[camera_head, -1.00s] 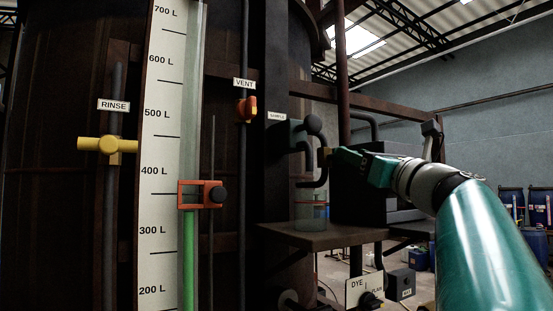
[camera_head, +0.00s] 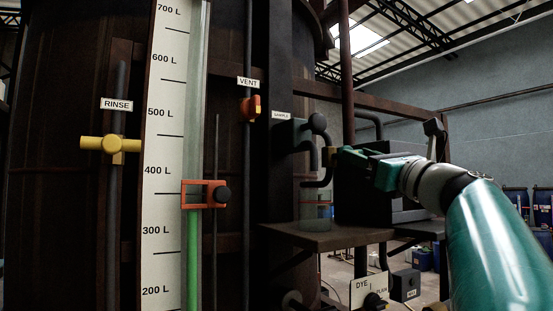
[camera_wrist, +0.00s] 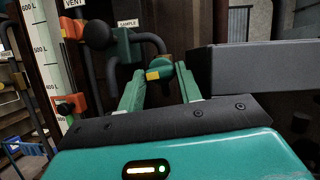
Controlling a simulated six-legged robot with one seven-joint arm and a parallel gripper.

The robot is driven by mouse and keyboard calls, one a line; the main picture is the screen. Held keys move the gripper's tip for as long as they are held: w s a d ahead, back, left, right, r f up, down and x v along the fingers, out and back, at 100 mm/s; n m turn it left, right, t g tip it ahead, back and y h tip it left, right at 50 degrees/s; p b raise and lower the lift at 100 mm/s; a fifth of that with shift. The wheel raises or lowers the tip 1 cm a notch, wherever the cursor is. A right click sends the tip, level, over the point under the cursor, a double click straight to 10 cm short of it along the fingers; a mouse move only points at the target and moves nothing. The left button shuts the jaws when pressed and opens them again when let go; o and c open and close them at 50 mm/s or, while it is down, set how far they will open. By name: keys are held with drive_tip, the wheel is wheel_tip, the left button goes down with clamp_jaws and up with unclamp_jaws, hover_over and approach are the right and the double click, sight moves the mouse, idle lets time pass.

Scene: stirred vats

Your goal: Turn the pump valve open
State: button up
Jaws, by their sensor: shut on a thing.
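My gripper (camera_head: 338,157) reaches in from the right in the head view, beside the dark pipes near the SAMPLE label. In the wrist view its two green fingers (camera_wrist: 160,86) close around a small dark green, rounded handle with a yellow part (camera_wrist: 153,75). The yellow part also shows just left of the fingertips in the head view (camera_head: 328,157). I see no label that reads PUMP, so I cannot confirm that this is the pump valve. The fingers hide part of the handle, and its turn angle cannot be told.
A dark box (camera_head: 365,185) stands right behind the gripper. A shelf (camera_head: 315,238) with a clear beaker (camera_head: 316,210) lies below. To the left are the orange VENT valve (camera_head: 251,106), the yellow RINSE valve (camera_head: 110,145) and the level gauge (camera_head: 163,200). A DYE plate (camera_head: 367,290) sits low.

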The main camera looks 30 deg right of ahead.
drive_tip(key=shift+s+r+n+y, duration=0.1)
drive_tip(key=shift+n+y, duration=0.5)
drive_tip(key=shift+n, duration=0.6)
